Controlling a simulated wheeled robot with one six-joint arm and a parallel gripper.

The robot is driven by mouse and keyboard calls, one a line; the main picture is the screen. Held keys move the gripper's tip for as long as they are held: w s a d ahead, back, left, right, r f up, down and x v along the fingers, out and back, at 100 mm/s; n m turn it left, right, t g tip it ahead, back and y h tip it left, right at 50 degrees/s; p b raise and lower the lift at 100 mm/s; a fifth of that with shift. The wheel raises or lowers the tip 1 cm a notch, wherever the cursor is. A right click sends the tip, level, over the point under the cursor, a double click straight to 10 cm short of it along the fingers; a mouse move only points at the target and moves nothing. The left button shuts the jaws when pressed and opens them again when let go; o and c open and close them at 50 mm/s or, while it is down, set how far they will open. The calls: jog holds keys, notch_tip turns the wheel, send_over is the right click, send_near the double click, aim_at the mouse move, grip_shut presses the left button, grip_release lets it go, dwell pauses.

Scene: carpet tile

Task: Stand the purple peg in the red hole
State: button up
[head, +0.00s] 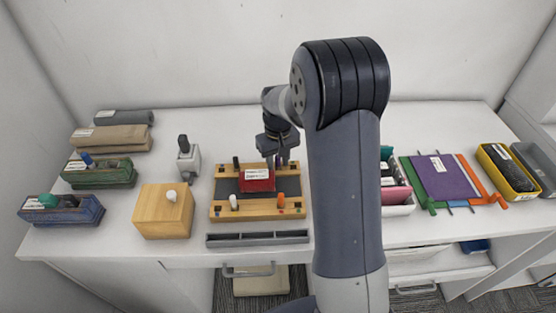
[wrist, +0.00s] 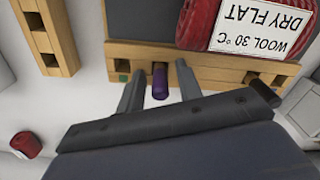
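The purple peg (wrist: 159,82) stands in the wooden frame's far bar (wrist: 215,63) in the wrist view. My gripper (wrist: 160,76) has one finger on each side of it, with a gap showing on both sides, so it is open around the peg. In the head view my gripper (head: 277,160) is over the far bar, and the peg is largely hidden by the fingers. A square hole with green in it (wrist: 122,77) lies left of the peg in the wrist view.
A red folded cloth (head: 258,181) with a white label lies on the frame's dark panel. A black peg (head: 236,162), a white peg (head: 233,202) and an orange peg (head: 281,198) stand around it. A wooden block (head: 164,212) is left; a grey tray (head: 257,239) is in front.

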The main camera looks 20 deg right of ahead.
notch_tip(320, 180, up, 12)
jog(key=shift+r+b, duration=0.15)
jog(key=shift+b, duration=0.25)
dwell(0.3)
notch_tip(320, 180, down, 12)
jog(key=shift+f+p, duration=0.15)
jog(key=shift+p, duration=0.35)
notch_tip(320, 180, up, 3)
jog(key=shift+f, duration=0.15)
jog(key=shift+r, duration=0.4)
